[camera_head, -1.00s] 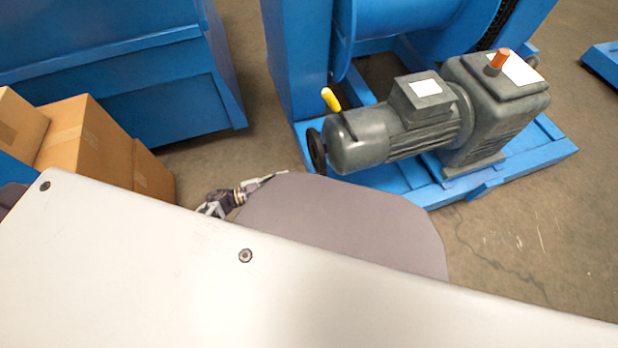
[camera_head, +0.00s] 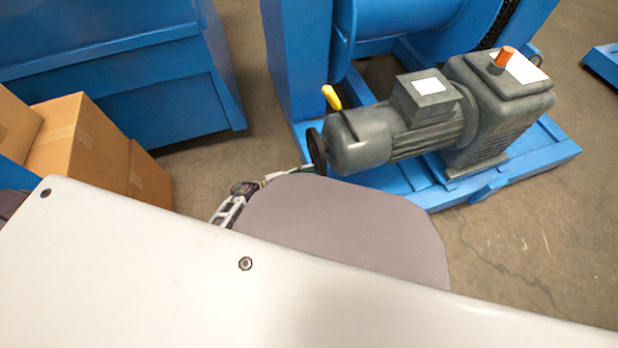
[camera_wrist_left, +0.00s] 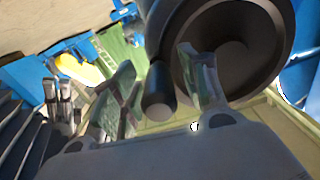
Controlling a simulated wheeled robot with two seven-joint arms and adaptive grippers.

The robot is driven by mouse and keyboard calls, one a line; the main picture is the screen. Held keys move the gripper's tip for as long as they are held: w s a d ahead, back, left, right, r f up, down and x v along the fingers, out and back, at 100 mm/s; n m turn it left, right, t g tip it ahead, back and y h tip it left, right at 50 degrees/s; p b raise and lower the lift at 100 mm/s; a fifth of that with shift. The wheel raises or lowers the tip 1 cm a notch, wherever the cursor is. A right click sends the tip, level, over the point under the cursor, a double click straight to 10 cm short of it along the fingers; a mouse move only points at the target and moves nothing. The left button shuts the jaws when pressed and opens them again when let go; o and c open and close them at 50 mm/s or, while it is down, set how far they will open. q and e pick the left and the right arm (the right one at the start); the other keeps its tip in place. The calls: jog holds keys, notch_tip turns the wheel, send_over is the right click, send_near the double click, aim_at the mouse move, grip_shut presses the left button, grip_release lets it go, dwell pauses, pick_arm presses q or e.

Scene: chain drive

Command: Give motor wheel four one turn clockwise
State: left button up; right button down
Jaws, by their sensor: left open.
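The motor wheel (camera_head: 316,151) is a dark handwheel on the left end of the grey motor (camera_head: 365,140). In the left wrist view the wheel (camera_wrist_left: 238,50) is large and close, with a dark round handle (camera_wrist_left: 158,98) sticking out toward the camera. My left gripper (camera_head: 288,174) is just left of the wheel in the head view, partly hidden behind a grey part of mine. In the left wrist view my left gripper (camera_wrist_left: 160,85) is open, with one finger on each side of the handle. I cannot tell whether the fingers touch it. My right gripper is not in view.
A yellow lever (camera_head: 331,98) rises above the motor near the wheel. The motor stands on a blue frame (camera_head: 480,188) below a large blue drum (camera_head: 405,15). Cardboard boxes (camera_head: 85,145) stand at the left. Bare floor (camera_head: 205,160) lies between boxes and frame.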

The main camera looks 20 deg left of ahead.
pick_arm(q)
jog(key=shift+c, duration=0.4)
grip_shut()
